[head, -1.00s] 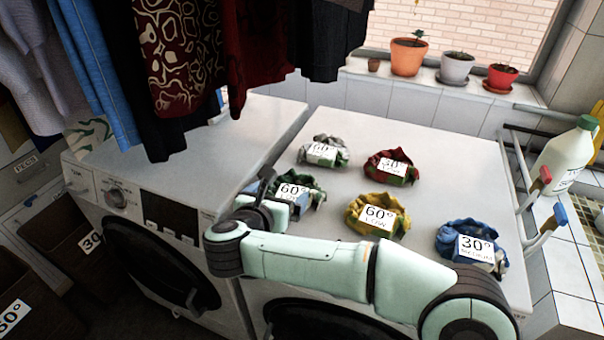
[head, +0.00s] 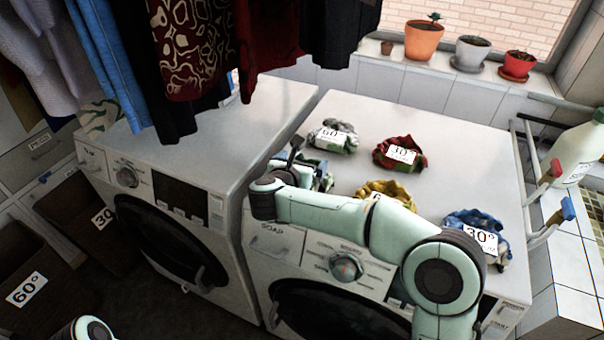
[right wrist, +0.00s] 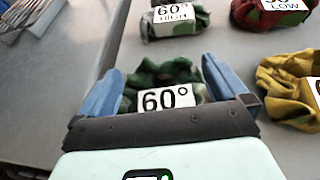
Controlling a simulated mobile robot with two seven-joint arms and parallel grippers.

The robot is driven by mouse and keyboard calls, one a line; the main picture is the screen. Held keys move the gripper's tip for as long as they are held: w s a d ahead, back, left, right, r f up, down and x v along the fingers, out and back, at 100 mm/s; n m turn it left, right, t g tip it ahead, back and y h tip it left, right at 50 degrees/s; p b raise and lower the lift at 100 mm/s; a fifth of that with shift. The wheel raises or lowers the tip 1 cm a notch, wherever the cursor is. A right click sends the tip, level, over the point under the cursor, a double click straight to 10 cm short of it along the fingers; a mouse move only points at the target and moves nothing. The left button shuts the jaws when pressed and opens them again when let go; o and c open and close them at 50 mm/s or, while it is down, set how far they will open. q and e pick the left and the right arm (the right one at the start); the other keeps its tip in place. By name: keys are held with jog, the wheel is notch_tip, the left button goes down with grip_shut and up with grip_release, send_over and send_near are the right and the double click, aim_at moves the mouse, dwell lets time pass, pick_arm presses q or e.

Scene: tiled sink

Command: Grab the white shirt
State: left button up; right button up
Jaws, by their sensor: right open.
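The white shirt (head: 333,137) looks like a crumpled white and grey bundle on top of the right washing machine, at the back left. It also shows at the top of the right wrist view (right wrist: 175,22), with a label reading 60° HIGH. My right gripper (head: 312,172) is nearer the front edge. In the right wrist view its blue fingers (right wrist: 162,80) are open, one on each side of a green bundle (right wrist: 165,76) labelled 60°. The white shirt lies beyond the fingertips, apart from them. Contact with the green bundle cannot be told.
A red bundle (head: 400,153), a yellow bundle (head: 387,190) and a blue bundle (head: 478,235) lie on the same machine top. Dark clothes (head: 190,55) hang above the left machine. A white bottle (head: 577,150) and racks stand at the right.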

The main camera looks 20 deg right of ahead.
aim_at(307, 156)
jog(key=x, duration=0.3)
jog(key=shift+w+d+f+p, duration=0.1)
jog(key=shift+w+d+p, duration=0.05)
jog(key=shift+w+p, duration=0.25)
jog(key=shift+s, duration=0.2)
jog(key=c, duration=1.3)
jog(key=shift+o, duration=0.2)
